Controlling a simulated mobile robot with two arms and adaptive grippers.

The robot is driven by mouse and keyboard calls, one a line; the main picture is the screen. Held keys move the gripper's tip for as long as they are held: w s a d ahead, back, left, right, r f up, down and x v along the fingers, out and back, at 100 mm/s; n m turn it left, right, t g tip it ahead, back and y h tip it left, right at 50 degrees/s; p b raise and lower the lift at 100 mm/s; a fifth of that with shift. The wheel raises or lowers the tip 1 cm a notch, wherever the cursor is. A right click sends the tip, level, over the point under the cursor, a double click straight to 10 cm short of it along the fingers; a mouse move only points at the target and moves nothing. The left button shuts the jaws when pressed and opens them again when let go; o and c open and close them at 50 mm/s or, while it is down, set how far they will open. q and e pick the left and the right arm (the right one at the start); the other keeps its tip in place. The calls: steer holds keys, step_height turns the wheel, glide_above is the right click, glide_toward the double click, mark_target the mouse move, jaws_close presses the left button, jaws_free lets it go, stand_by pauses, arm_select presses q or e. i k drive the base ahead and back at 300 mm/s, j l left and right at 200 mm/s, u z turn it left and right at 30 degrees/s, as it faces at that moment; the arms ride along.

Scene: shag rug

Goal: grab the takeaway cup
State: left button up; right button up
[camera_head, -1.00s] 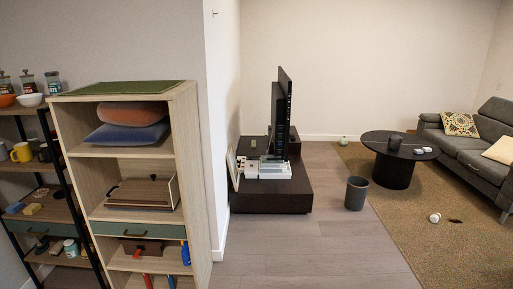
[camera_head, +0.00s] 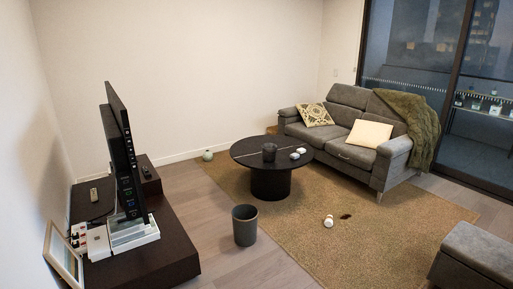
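A small white object (camera_head: 328,221) lies on the shag rug (camera_head: 290,240) in the head view, in front of the round table. It looks like a takeaway cup on its side, but it is too small to be sure. Neither of my grippers is in view.
A dark bin (camera_head: 245,226) stands at the rug's left edge. A low TV bench (camera_head: 165,255) is on the left, a grey sofa (camera_head: 350,150) behind, and a grey ottoman (camera_head: 475,255) at lower right. A small dark item (camera_head: 346,216) lies near the white object. Open rug surrounds it.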

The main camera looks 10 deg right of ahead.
mark_target(329, 221)
steer(key=i+l+z, duration=0.3)
steer(key=i, duration=0.7)
steer(key=i+z, duration=0.3)
steer(key=i, duration=0.7)
steer(key=i+j+z, duration=0.3)
steer(key=i, duration=0.7)
steer(key=l, duration=0.1)
